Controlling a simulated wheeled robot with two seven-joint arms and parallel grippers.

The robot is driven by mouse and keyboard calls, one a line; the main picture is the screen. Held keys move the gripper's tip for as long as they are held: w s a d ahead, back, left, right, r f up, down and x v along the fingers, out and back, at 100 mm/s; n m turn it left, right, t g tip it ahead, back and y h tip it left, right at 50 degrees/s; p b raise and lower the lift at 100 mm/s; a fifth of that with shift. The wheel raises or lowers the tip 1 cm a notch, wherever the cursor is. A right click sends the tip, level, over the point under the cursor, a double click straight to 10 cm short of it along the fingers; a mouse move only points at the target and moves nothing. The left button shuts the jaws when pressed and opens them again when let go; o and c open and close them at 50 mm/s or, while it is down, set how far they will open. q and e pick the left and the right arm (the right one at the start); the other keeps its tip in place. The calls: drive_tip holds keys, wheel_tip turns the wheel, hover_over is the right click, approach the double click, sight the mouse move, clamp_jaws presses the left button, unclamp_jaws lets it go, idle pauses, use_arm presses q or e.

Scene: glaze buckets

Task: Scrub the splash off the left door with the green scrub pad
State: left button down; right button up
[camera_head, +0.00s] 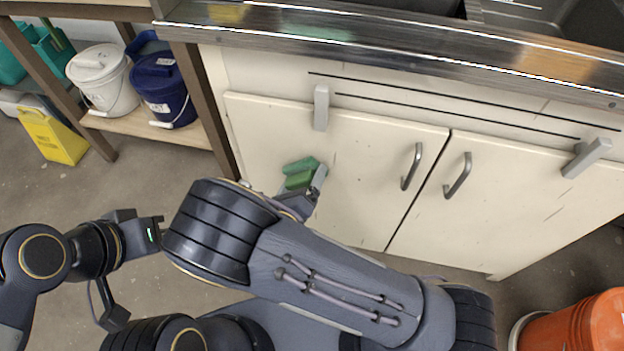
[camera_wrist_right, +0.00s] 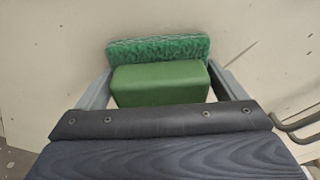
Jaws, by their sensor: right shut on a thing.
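The green scrub pad (camera_head: 301,165) is at the left door (camera_head: 352,190), on the left part of its front. In the right wrist view the scrub pad (camera_wrist_right: 160,84) shows a smooth block and a rough, mottled face turned to the door. It looks against or very close to the door; contact is not clear. My right gripper (camera_head: 304,182) is shut on the block, with one finger on each side. No clear splash shows on the left door; any mark behind the pad is hidden. My left gripper (camera_head: 158,229) is at the left, away from the door; its jaw gap is unclear.
Door handles (camera_head: 412,166) (camera_head: 458,175) stand out near the middle seam. A grey latch (camera_head: 321,107) sits above the pad. A steel counter edge (camera_head: 400,48) runs overhead. White (camera_head: 103,80) and blue (camera_head: 163,90) buckets stand on a shelf; an orange bucket (camera_head: 575,325) is lower right.

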drive_tip(key=shift+w+a, duration=0.2)
drive_tip(key=shift+a, duration=0.35)
